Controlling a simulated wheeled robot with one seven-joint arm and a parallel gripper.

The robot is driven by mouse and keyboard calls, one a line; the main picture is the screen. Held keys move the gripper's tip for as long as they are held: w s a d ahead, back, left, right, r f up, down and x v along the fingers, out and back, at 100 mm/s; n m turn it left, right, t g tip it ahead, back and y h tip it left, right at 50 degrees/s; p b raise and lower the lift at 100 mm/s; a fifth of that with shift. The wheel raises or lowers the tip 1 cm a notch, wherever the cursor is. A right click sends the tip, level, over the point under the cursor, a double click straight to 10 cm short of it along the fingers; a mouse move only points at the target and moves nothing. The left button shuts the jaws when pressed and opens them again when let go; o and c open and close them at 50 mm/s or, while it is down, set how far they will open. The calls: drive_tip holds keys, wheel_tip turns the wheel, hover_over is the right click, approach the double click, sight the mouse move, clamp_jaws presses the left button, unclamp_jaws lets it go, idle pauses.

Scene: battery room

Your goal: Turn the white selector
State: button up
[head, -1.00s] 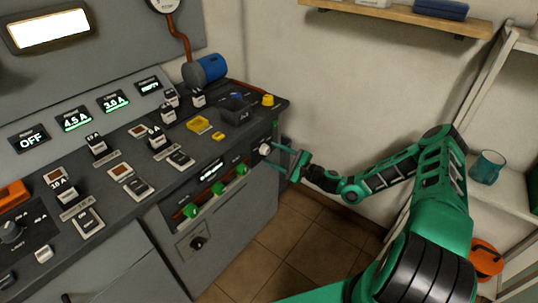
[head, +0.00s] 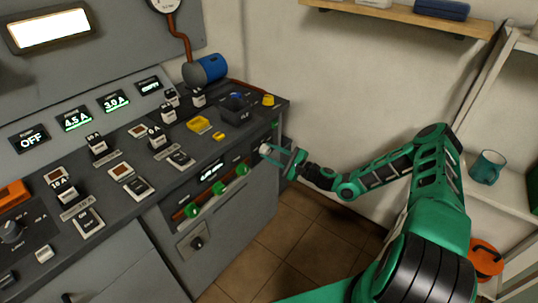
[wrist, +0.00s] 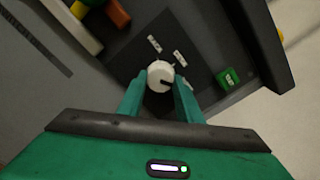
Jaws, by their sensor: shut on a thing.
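The white selector (wrist: 160,73) is a round knob with a dark pointer line, set on a dark plate on the console's front face. In the wrist view its pointer aims to the lower right, and pale label marks sit around it. In the head view the selector (head: 265,149) shows at the right end of the front panel. My gripper (wrist: 160,90) has its two green fingers on either side of the knob, shut on it. In the head view my gripper (head: 279,156) reaches the panel from the right. The fingertips partly hide the knob there.
Green knobs (head: 217,190) on a slotted panel lie left of the selector. A small green block (wrist: 228,78) sits right of it in the wrist view. The console top (head: 262,112) overhangs above.

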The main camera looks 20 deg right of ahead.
drive_tip(key=shift+s+f, duration=0.1)
drive_tip(key=n, duration=0.5)
drive_tip(key=shift+n, duration=0.3)
drive_tip(key=n, duration=0.5)
drive_tip(key=shift+h, duration=0.3)
drive_tip(key=shift+s+n, duration=0.1)
drive_tip(key=shift+n, duration=0.3)
drive_tip(key=o, duration=1)
drive_tip(key=shift+o, duration=0.2)
drive_tip(key=shift+r, duration=0.2)
drive_tip(key=shift+d, duration=0.1)
